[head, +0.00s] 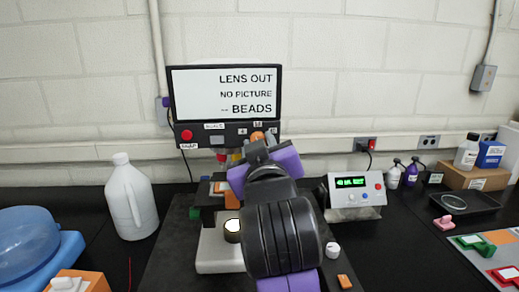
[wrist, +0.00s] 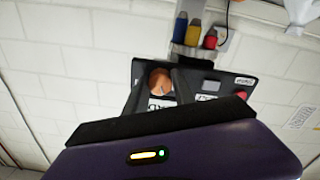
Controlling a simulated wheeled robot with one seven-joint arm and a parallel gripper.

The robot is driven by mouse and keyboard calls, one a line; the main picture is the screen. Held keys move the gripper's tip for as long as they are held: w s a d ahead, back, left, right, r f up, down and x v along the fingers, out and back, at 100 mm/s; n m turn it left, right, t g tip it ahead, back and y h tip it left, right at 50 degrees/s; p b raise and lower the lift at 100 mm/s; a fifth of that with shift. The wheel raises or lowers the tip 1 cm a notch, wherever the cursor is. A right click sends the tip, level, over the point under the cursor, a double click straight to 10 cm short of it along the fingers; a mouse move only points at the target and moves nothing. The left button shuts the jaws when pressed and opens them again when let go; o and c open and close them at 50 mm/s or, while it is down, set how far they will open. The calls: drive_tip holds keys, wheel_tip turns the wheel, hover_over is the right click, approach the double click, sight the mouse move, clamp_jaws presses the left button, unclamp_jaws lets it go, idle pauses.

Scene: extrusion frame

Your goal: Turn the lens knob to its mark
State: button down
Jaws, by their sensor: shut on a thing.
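The lens knob (wrist: 160,82) is a round copper-orange knob on the dark front panel below the screen. In the wrist view it sits between the fingertips of my gripper (wrist: 160,92), which is shut on it. In the head view only the top of the knob (head: 257,136) shows above my gripper (head: 257,148); my purple and black arm hides the rest. The screen (head: 225,93) reads "LENS OUT", "NO PICTURE" and "BEADS". Several coloured lenses, blue, yellow and red (wrist: 194,34), show near the panel. I cannot make out the knob's mark.
A red button (head: 186,135) is on the panel's left. A white jug (head: 130,200) stands left of the instrument, and a grey control box (head: 355,196) stands right. A white base with a lit round (head: 232,230) lies below. Bottles and a cardboard box (head: 472,177) are far right.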

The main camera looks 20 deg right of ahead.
drive_tip(key=m+b, duration=0.1)
drive_tip(key=m, duration=0.3)
drive_tip(key=shift+m+b, duration=0.4)
idle(0.4)
drive_tip(key=c, duration=1.1)
unclamp_jaws()
drive_tip(key=shift+o, duration=0.2)
drive_tip(key=b+v, duration=0.1)
drive_tip(key=v, duration=0.7)
drive_tip(key=shift+b, duration=0.3)
drive_tip(key=shift+w+r, duration=0.1)
